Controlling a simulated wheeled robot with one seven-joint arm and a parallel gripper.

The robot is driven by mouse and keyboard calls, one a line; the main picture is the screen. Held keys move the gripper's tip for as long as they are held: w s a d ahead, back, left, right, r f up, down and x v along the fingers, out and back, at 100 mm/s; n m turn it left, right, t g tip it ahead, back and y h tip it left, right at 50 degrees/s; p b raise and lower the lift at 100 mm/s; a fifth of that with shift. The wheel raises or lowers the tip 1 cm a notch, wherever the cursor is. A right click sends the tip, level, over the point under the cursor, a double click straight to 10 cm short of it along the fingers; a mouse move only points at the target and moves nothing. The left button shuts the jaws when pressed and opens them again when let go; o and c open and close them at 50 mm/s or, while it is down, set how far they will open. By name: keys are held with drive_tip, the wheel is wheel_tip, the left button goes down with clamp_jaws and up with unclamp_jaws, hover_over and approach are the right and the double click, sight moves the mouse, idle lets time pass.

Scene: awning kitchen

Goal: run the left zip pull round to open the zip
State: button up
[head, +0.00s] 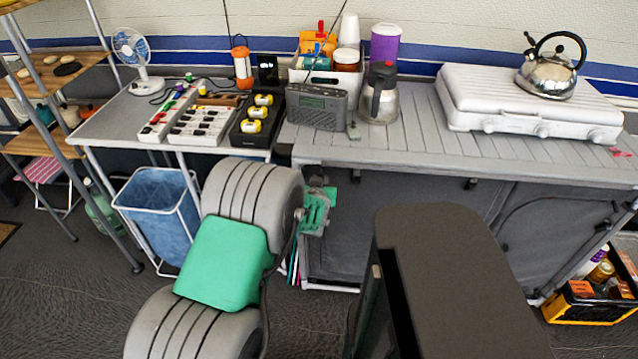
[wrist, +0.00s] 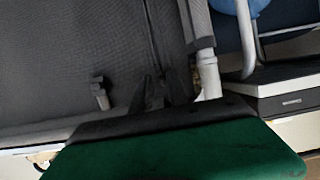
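The grey fabric cupboard front (head: 350,238) hangs below the counter, and it fills much of the wrist view (wrist: 70,50). In the wrist view a dark zip-like seam (wrist: 156,40) runs down the fabric near a pale frame pole. I cannot make out the left zip pull. My gripper (head: 316,212) is at the left end of the cupboard front in the head view, partly behind my arm. In the wrist view its dark finger shapes (wrist: 150,95) lie over the fabric beside the seam. Whether they touch anything, or are open or shut, is unclear.
The pale frame pole (wrist: 207,75) stands close to the seam. A dark toggle (wrist: 100,92) hangs on the fabric. A blue bin (head: 160,212) stands left of my arm. The counter (head: 420,145) above holds a radio (head: 317,107), a jug and a stove.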

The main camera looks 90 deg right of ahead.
drive_tip(key=shift+o, duration=1)
drive_tip(key=shift+f, duration=0.15)
drive_tip(key=v, duration=0.8)
